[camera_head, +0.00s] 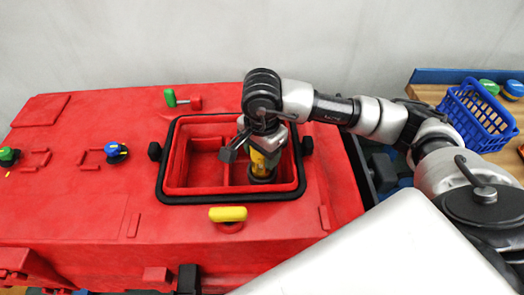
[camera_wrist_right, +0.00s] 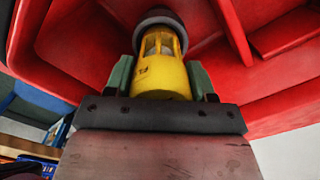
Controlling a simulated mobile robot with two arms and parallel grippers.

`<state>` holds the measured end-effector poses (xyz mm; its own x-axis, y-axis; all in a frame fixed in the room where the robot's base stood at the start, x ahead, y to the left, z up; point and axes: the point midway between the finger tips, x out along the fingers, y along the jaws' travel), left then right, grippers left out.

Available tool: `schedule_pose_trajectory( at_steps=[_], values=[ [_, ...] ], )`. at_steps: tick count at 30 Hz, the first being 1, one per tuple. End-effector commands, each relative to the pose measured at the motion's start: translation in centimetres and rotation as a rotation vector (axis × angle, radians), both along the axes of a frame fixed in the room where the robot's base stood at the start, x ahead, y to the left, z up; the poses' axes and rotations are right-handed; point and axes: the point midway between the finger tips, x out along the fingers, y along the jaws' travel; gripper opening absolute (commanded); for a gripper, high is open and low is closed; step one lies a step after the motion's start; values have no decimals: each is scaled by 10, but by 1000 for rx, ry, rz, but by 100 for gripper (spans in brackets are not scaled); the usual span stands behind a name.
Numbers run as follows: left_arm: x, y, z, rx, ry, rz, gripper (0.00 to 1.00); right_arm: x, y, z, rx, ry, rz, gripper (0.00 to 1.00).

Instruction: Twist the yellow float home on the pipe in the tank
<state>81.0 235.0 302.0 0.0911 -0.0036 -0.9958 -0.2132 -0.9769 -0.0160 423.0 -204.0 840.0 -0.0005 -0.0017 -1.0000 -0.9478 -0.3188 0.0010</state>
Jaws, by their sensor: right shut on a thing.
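The yellow float (camera_wrist_right: 160,72) is upright between the fingers of my right gripper (camera_wrist_right: 163,80) in the right wrist view. It has window-like slots near its dark grey end, where a dark round piece (camera_wrist_right: 160,18) meets it. In the head view my right gripper (camera_head: 262,155) reaches down into the right part of the open red tank (camera_head: 205,150), shut on the float (camera_head: 259,162). A dark round base (camera_head: 262,178) shows just below the float. The pipe itself is hidden, and I cannot tell how fully the float is seated. My left gripper is not in view.
The tank opening has a black rim (camera_head: 225,197) and red inner dividers, close around my right gripper. A yellow handle (camera_head: 228,214) lies in front, a green-handled valve (camera_head: 171,98) behind. A blue knob (camera_head: 115,150) is at left. A blue basket (camera_head: 480,112) stands at right.

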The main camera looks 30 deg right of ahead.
Motion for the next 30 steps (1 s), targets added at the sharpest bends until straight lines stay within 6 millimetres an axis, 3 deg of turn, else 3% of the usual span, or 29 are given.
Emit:
schedule_pose_trajectory(
  at_steps=[4, 30],
  values=[
    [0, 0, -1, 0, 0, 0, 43, 0, 0, 0, 1, 0, -77, 30],
    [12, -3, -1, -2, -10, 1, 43, 0, 0, -3, 0, 0, -76, 30]
  ],
)
